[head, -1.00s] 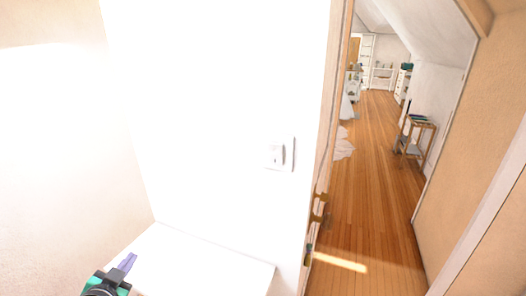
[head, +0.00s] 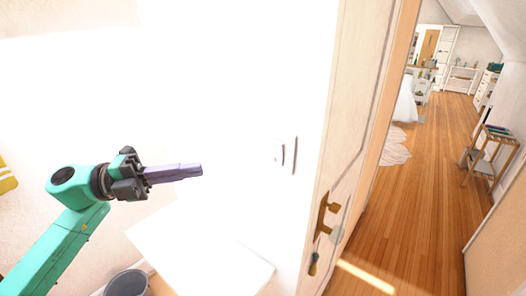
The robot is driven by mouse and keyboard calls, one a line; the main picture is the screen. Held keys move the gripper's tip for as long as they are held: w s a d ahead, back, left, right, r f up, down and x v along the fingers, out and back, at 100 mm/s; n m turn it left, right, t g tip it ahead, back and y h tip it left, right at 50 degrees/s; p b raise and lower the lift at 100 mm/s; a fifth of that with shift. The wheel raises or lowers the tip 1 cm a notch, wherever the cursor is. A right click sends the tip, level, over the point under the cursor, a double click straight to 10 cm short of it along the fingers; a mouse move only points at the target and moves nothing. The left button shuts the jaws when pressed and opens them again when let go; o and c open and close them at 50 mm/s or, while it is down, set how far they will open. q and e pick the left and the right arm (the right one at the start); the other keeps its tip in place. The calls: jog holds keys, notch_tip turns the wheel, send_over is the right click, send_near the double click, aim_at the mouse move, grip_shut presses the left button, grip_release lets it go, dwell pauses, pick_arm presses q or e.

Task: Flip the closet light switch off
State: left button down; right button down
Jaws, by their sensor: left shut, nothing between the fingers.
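The light switch (head: 280,152) is a small white plate on the bright white wall, near the middle of the head view. The glare makes its rocker position hard to read. My left gripper (head: 200,170) is shut and empty, its purple fingers pointing right toward the switch. In the picture its tips are left of and slightly below the switch, with a gap between them. My right gripper is not in view.
Beyond the doorway are a wooden floor (head: 425,200) and a small shelf stand (head: 490,155).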

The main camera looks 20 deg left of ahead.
pick_arm(q)
jog(key=p, duration=0.6)
send_near(279, 148)
jog(key=s+d, duration=0.2)
jog(key=d, duration=0.2)
jog(key=w, duration=0.1)
jog(key=w+d+p, duration=0.2)
jog(key=w, duration=0.1)
jog(key=shift+w+r, duration=0.1)
jog(key=shift+r, duration=0.1)
jog(key=shift+f, duration=0.1)
jog(key=shift+w+d+r, duration=0.1)
jog(key=shift+w+r, duration=0.05)
jog(key=shift+r, duration=0.1)
